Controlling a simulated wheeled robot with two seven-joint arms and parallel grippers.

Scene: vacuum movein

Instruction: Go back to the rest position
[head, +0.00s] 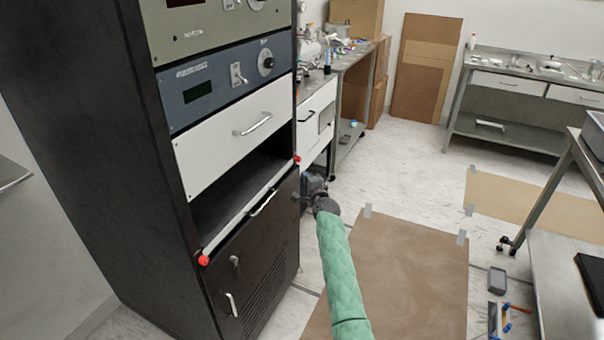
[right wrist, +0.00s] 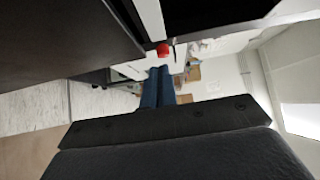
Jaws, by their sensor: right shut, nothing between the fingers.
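My right gripper (head: 303,196) is at the end of the green-sleeved arm that comes up from the bottom of the head view. It is beside the right front edge of the black rack cabinet (head: 133,170), below the red knob (head: 297,159) at the right end of a white bar. In the right wrist view its two blue fingers (right wrist: 158,85) are together with nothing between them, and the red knob shows just beyond their tips. I cannot tell whether the gripper touches the cabinet. My left gripper is not in view.
The cabinet has an open bay (head: 240,185) above a black lower door (head: 255,245). Brown cardboard (head: 400,280) lies flat on the floor. A metal cart (head: 560,200) stands at the right, with small tools (head: 500,318) on the floor beside it. Benches line the back.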

